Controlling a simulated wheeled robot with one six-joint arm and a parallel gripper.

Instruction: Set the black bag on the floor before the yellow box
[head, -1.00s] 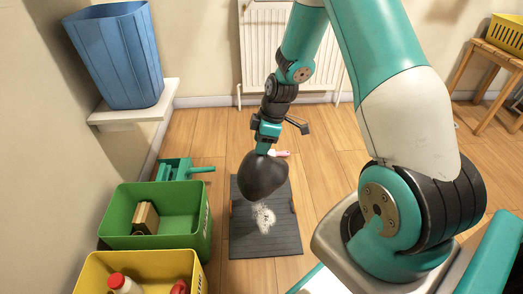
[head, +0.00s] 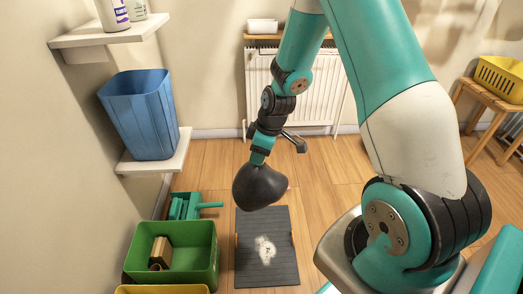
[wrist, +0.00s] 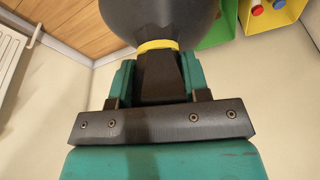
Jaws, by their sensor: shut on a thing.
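The black bag (head: 260,187) hangs from my gripper (head: 260,157) in the head view, above the far part of a dark grey mat. In the wrist view the bag (wrist: 160,15) bulges past the jaws, with a yellow band at its neck. My gripper (wrist: 159,75) is shut on the bag's neck. The yellow box (head: 165,289) shows only as a rim at the bottom edge of the head view, nearer than the green box. Part of it also shows at the top right of the wrist view (wrist: 270,22), with red and blue items in it.
A green box (head: 200,255) holds brown items. A teal dustpan (head: 185,206) lies beyond it. The grey mat (head: 280,270) bears white powder. A blue bin (head: 140,115) stands on a low wall shelf at left. Wooden floor is clear right of the mat.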

